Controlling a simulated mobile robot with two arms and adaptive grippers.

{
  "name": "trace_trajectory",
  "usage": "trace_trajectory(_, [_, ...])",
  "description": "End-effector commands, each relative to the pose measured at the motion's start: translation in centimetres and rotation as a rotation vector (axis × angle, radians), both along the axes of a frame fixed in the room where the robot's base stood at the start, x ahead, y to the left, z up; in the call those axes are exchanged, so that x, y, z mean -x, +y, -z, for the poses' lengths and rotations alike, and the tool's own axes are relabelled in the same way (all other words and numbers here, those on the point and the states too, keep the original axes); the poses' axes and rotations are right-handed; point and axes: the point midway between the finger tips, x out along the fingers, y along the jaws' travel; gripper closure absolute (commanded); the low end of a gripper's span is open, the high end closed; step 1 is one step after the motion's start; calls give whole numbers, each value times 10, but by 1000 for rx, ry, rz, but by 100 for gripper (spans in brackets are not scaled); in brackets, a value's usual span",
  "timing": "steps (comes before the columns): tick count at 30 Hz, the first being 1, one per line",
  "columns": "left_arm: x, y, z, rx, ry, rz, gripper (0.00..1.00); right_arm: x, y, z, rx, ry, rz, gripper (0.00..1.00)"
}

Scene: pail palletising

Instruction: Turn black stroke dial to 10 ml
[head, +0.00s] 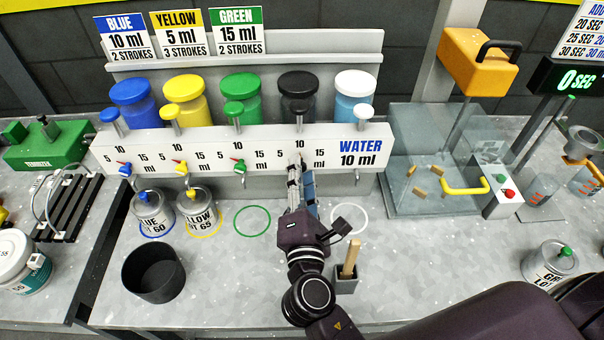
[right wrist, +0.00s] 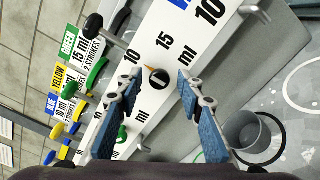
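The black stroke dial (right wrist: 159,77) is a small round knob on the white dial panel (head: 104,152), seen in the right wrist view. Its orange-tipped pointer faces the picture's upper left, roughly toward the 10 mark; the exact setting is hard to read. My right gripper (right wrist: 157,88) is open, with one blue-padded finger on each side of the dial; I cannot tell whether they touch it. In the head view my right gripper (head: 298,172) is at the panel and hides the black dial. The black jar (head: 297,88) stands above it. My left gripper is not in view.
The green dial (head: 239,165) is left of my right gripper. Below the panel stand a blue-labelled pail (head: 152,212) and a yellow-labelled pail (head: 198,212). A dark bin (head: 153,273) and a holder with a wooden handle (head: 347,284) stand nearer.

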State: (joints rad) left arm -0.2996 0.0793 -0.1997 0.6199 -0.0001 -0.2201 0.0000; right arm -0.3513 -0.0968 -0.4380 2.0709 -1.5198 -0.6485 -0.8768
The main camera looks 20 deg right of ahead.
Motion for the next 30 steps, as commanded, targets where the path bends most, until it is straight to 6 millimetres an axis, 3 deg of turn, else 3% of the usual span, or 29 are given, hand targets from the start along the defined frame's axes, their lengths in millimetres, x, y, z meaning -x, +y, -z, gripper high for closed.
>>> trace_trajectory(7, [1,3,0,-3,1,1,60,9,3,1,3,2,0,65])
trace_trajectory(21, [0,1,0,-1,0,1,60,96,28,1,0,3,-2,65])
trace_trajectory(30, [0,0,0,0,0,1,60,116,33,0,0,0,0,65])
